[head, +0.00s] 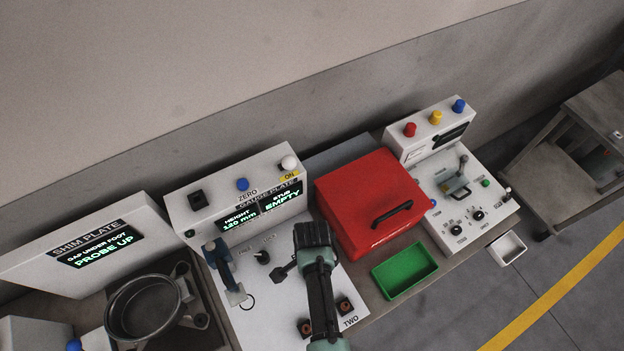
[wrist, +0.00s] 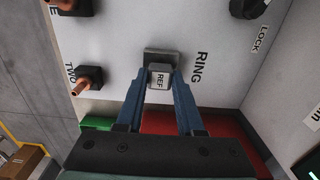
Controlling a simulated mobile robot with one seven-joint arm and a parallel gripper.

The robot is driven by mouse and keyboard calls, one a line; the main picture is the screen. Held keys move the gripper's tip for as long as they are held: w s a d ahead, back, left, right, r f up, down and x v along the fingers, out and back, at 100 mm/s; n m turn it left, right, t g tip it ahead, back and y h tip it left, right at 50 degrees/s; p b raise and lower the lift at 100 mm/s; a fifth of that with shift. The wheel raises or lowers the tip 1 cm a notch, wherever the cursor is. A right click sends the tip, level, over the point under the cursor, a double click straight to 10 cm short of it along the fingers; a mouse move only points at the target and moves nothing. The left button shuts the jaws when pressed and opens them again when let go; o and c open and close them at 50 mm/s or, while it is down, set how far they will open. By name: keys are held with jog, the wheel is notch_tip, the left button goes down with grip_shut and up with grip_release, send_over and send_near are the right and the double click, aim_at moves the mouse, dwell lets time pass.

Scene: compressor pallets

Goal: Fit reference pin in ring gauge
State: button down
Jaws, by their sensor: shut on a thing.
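In the wrist view, my gripper (wrist: 160,80) has its two blue fingers shut on the grey reference pin's head, marked REF (wrist: 159,77). Just beyond it, by the word RING on the white gauge plate (wrist: 130,30), is a darker grey block (wrist: 163,54), which looks like the ring gauge. The pin's head overlaps this block in the picture. The pin's lower part is hidden, so I cannot tell whether it is in the ring or above it. In the head view my arm covers the fingers and the pin.
Two black blocks with copper tips (wrist: 88,77) stand on the plate near the word TWO. A red case (head: 370,190) and a green tray (head: 405,271) lie to the right. The gauge display (head: 262,204) reads "HEIGHT 120 mm" and "STUB EMPTY". A blue-handled part (head: 221,265) stands left.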

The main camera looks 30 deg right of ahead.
jog(key=shift+f+b, duration=0.35)
jog(key=shift+f, duration=0.1)
jog(key=shift+c, duration=2.3)
grip_release()
jog(key=shift+r, duration=0.1)
notch_tip(320, 180, up, 13)
jog(key=shift+b, duration=0.3)
